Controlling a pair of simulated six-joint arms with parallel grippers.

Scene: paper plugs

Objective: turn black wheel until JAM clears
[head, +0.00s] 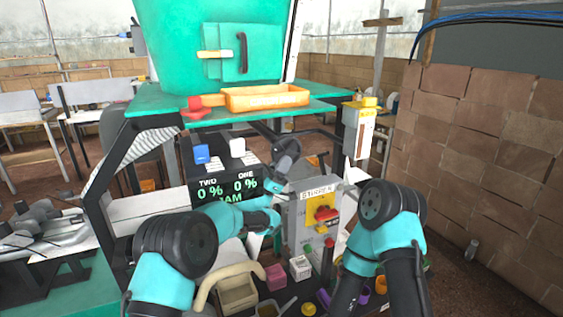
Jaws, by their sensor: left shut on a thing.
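A black display (228,187) reads TWO 0 %, ONE 0 %, with JAM in green below, partly covered by my left arm. My left gripper (287,163) is beyond the display's right end, behind the grey STOPPER box (316,205). It is shut on the black wheel, which merges with the dark gripper and can hardly be made out. My right arm reaches in from the lower right; its gripper (346,188) is small beside the box's right edge, and its jaws cannot be read.
The box front carries a yellow panel with a red knob (326,214). An orange tray (265,97) lies on the green shelf. Small coloured containers crowd the area below the box.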

